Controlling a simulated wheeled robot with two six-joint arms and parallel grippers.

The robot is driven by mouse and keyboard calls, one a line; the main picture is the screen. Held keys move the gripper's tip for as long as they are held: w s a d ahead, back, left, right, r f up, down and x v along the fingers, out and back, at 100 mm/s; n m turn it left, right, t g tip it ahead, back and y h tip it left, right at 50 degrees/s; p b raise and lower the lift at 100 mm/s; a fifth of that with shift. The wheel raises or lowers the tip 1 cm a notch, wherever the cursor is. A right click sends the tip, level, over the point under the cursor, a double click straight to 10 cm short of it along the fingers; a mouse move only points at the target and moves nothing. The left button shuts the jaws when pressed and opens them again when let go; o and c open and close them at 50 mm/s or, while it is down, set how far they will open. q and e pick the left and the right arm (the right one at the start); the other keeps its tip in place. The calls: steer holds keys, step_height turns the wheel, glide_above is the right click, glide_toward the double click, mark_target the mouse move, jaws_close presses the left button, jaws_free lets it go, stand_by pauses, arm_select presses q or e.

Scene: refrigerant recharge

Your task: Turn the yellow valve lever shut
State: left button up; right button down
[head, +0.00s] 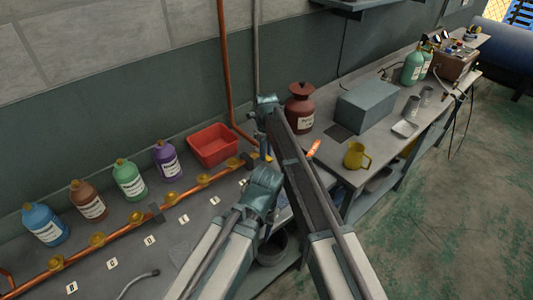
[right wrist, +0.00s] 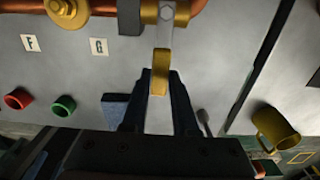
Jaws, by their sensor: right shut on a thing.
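The yellow valve lever (right wrist: 160,60) shows in the right wrist view. It hangs from a grey metal strip on a brass valve (right wrist: 166,12) in the copper pipe (right wrist: 215,5), and points away from the pipe, roughly square to it. My right gripper (right wrist: 162,78) is shut on the lever's yellow end, one dark finger on each side. In the head view my arm links hide most of the valve and the gripper. A small yellow patch by the pipe's right end may be the lever. I do not see my left gripper's fingers.
More brass valves (head: 97,240) sit along the pipe on the bench. Several bottles (head: 130,180) and a red bin (head: 213,147) stand behind it. A yellow mug (head: 357,157), a dark red canister (head: 299,108) and a grey box (head: 379,105) stand to the right.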

steer(key=shift+a, duration=0.1)
stand_by(0.4)
steer(key=c, duration=0.7)
jaws_free()
steer(key=shift+r, duration=0.15)
step_height(320, 180, up, 14)
steer(key=p, duration=1.4)
steer(key=shift+f, duration=0.2)
steer(key=shift+f, duration=0.1)
steer(key=shift+s, duration=0.1)
